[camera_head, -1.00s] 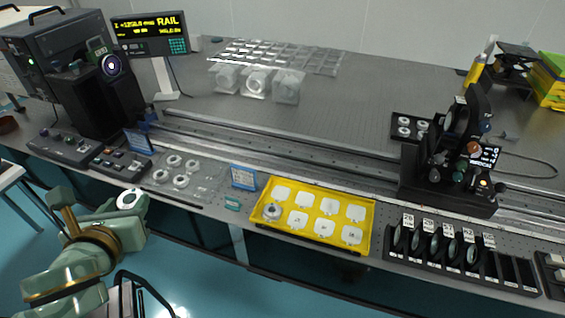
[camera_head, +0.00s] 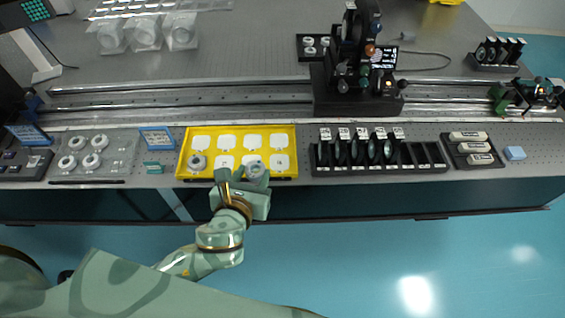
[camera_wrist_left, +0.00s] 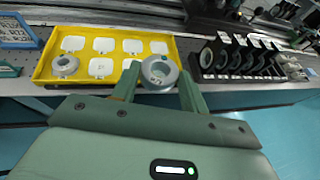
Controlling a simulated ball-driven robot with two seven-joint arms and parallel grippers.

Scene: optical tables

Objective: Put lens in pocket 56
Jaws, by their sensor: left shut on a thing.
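My left gripper (camera_head: 240,176) is shut on a round grey lens (camera_head: 255,169) with a ring-shaped rim. In the left wrist view the lens (camera_wrist_left: 159,72) sits between the two green fingers, over the front right part of the yellow tray (camera_wrist_left: 40,70). The yellow tray (camera_head: 183,141) has two rows of white square pockets. Another ring-mounted lens (camera_head: 197,162) sits in the front left pocket. The held lens hides part of the front row. Pocket numbers are too small to read. My right gripper is not in view.
A black rack (camera_head: 430,168) of upright optics stands right of the tray. Left of it are a blue sign (camera_head: 157,139), a small teal block (camera_head: 153,168) and a clear tray with several rings (camera_head: 77,142). Rails (camera_head: 230,88) run behind. The table's front edge is close.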

